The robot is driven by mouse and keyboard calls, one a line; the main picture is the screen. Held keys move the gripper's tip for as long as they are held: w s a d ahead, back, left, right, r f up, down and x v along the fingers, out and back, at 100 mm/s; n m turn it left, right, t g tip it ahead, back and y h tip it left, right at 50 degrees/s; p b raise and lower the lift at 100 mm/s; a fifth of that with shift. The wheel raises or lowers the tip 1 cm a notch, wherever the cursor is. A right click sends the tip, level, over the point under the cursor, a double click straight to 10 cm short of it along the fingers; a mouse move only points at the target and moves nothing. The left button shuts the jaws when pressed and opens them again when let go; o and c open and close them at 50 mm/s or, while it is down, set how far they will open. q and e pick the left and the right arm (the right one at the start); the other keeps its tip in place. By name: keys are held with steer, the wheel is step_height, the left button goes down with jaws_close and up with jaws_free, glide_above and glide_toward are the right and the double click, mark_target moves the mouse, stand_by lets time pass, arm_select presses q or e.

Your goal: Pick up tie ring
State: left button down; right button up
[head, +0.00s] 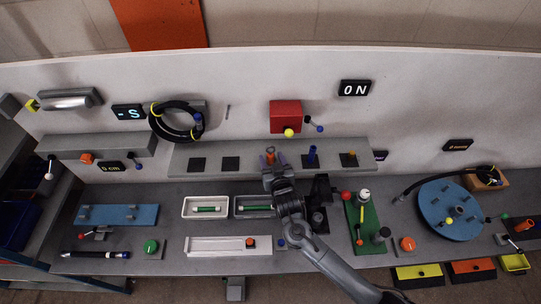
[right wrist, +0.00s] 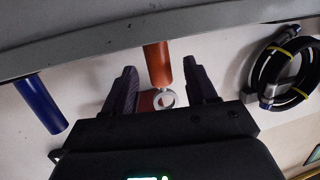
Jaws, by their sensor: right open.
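An orange post (head: 270,150) stands on the grey shelf; in the right wrist view, inverted, it appears as an orange cylinder (right wrist: 157,62). A pale ring (right wrist: 165,98) shows at its free end; I cannot tell whether it is the tie ring or how it is attached. My right gripper (head: 271,158) is at this post, with its jaws open. In the right wrist view, the fingers of my right gripper (right wrist: 160,64) lie on either side of the post, with visible gaps. My left gripper is not in view.
A blue post (head: 312,156) stands to the right on the shelf (head: 205,151). A red box (head: 285,115) is on the wall behind. A black hose coil (head: 174,121) with yellow bands hangs to the left.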

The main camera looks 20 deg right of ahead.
mark_target(270, 157)
steer(key=shift+x, duration=1.05)
steer(key=c, duration=1.1)
steer(key=shift+o, duration=0.2)
steer(key=shift+s+a+r, duration=0.1)
steer(key=shift+r+b, duration=0.1)
steer(key=shift+b, duration=0.2)
steer(key=r, duration=0.2)
steer(key=r+b, duration=0.1)
steer(key=r, duration=0.1)
steer(key=r+b, duration=0.1)
steer(key=r, duration=0.1)
steer(key=shift+s+a+r, duration=0.15)
steer(key=shift+s+r, duration=0.1)
steer(key=shift+s, duration=0.1)
steer(key=s+a+b, duration=0.1)
steer(key=s+a, duration=0.2)
steer(key=s, duration=0.6)
steer(key=s+a+b, duration=0.1)
steer(key=s+a, duration=0.2)
steer(key=s, duration=0.6)
steer(key=shift+b, duration=0.3)
